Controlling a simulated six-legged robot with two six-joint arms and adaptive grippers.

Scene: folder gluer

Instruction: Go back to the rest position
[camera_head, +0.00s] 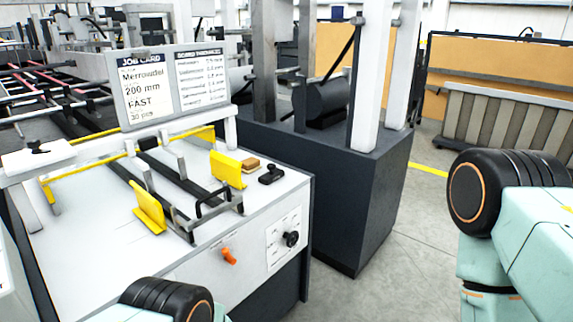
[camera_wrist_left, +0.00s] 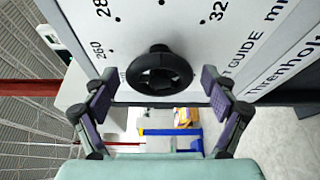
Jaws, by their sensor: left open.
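My left gripper (camera_wrist_left: 156,86) is open in the left wrist view, with dark finger pads apart and nothing held between them. A round black knob (camera_wrist_left: 160,72) on a white dial panel (camera_wrist_left: 125,28) shows between and beyond the fingers, with clear gaps on both sides. In the head view the knob (camera_head: 291,239) is on the front of the white machine table, and no gripper shows at it. My arm links show at the bottom and right edges of the head view. My right gripper is in neither view.
The white table (camera_head: 90,260) carries yellow guides (camera_head: 228,169), dark rails and a job card (camera_head: 145,92). An orange knob (camera_head: 229,256) is on its front. A dark machine cabinet (camera_head: 365,205) stands behind it. Grey floor (camera_head: 400,270) is clear to the right.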

